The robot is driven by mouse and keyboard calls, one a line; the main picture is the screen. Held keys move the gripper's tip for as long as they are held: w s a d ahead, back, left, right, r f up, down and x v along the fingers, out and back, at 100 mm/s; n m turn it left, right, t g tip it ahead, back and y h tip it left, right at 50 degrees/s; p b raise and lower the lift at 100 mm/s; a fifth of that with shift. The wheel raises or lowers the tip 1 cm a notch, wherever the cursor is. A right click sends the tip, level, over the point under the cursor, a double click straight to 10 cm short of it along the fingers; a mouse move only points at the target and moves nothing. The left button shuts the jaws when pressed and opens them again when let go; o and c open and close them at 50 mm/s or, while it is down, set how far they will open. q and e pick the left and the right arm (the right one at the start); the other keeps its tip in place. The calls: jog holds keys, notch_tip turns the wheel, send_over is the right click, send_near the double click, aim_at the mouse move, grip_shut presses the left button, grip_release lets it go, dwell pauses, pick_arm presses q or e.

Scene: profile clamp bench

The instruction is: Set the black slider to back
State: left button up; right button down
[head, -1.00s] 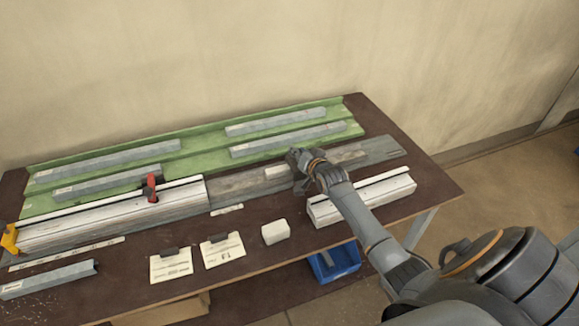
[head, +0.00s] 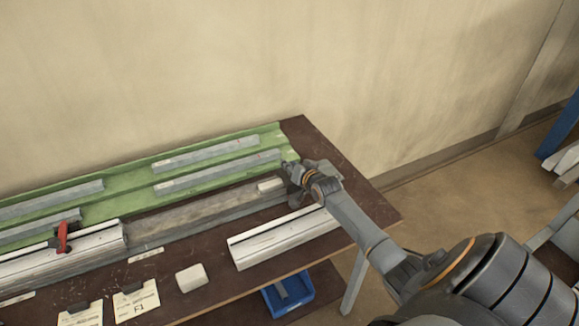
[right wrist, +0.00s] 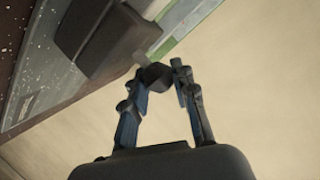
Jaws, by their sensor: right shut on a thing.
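My right gripper (head: 292,172) is over the right end of the long grey rail (head: 190,210). In the right wrist view its two fingers (right wrist: 166,74) are closed around a dark knob (right wrist: 152,77). The knob joins a dark block, apparently the black slider (right wrist: 95,38). In the head view the gripper hides most of the slider. A pale block (head: 270,184) sits on the rail just left of the gripper. My left gripper is not in view.
A green channelled rack (head: 120,183) with grey bars lies behind the rail. A white profile (head: 285,236) lies in front. A red-handled clamp (head: 62,238), a white block (head: 191,278) and tags are to the left. A blue bin (head: 290,292) is below the bench edge.

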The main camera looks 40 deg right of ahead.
jog(key=c, duration=1)
grip_release()
jog(key=shift+c, duration=0.2)
jog(key=v, duration=1.2)
